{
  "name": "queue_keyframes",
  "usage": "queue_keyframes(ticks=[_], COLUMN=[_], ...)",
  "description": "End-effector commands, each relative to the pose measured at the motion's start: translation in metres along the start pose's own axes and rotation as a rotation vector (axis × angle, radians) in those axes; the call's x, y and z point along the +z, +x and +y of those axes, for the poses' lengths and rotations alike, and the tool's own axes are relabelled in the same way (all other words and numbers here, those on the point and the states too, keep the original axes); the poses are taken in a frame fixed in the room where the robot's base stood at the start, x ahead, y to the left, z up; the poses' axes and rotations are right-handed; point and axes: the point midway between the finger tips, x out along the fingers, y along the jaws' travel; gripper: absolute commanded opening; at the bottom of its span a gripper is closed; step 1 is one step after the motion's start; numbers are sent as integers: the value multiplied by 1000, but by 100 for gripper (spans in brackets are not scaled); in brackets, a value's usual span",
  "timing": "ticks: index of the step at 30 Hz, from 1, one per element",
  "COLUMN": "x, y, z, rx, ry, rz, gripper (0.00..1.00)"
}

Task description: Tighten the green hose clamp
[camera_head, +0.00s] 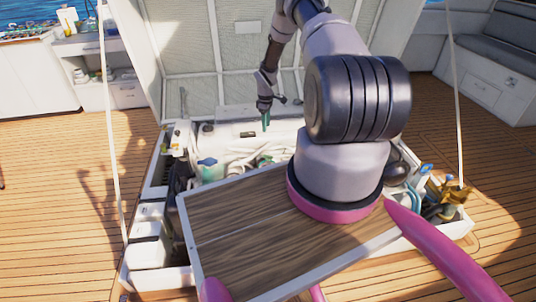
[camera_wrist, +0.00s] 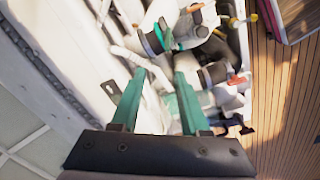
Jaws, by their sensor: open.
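My gripper (camera_head: 266,120) hangs over the back of the open engine hatch in the head view. In the wrist view, its two teal fingers (camera_wrist: 160,75) are spread apart with nothing held between them. A green band (camera_wrist: 163,32), which looks like the hose clamp, sits on dark and pale hose parts beyond the fingertips, near the top of the wrist view. It is apart from the fingers. I cannot pick out the clamp in the head view.
White hoses (camera_head: 272,152) and a white cylinder (camera_head: 235,135) crowd the hatch. The raised hatch lid (camera_head: 235,50) stands close behind my gripper. A wooden panel (camera_head: 240,225) lies in front, under my arm's base. Two ropes flank the opening. The plank deck (camera_head: 50,215) at left is clear.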

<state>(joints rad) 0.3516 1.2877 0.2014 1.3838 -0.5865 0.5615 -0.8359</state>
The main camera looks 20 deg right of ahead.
Motion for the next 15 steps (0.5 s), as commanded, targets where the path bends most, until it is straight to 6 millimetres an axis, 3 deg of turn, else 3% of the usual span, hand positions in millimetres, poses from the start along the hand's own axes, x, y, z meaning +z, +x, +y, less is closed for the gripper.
queue_keyframes(ticks=[1,3,15], x=[5,9,15], y=[22,41,99], z=[-5,-9,-15], rx=[-13,-23,-34], ry=[-16,-37,-59], rz=[-3,-5,-7], gripper=[45,45,45])
